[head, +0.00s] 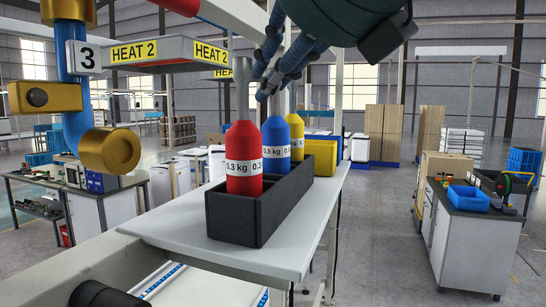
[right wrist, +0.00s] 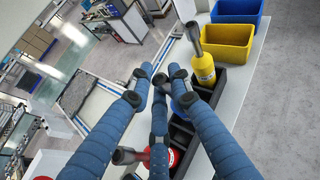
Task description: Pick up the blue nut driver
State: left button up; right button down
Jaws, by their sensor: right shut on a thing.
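The blue nut driver (head: 276,140) stands upright in a black open box (head: 258,218), between the red nut driver (head: 243,165) and the yellow nut driver (head: 297,130). Its label reads 0.5 kg. My right gripper (head: 268,82) comes down from the upper right with blue segmented fingers and is shut on the upper part of the blue nut driver. In the right wrist view the fingers (right wrist: 158,82) hide most of it; a little blue (right wrist: 184,104) shows between them. My left gripper is not in view.
The box stands on a pale table (head: 185,240). A sign panel reading HEAT 2 (head: 160,52) hangs at upper left beside a blue pipe with brass fittings. Yellow (right wrist: 230,45) and blue (right wrist: 236,12) bins stand on the table beyond the box.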

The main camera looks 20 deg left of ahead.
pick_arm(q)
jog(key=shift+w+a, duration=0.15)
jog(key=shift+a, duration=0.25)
pick_arm(e)
jog(key=shift+d+r, duration=0.1)
jog(key=shift+r, duration=0.15)
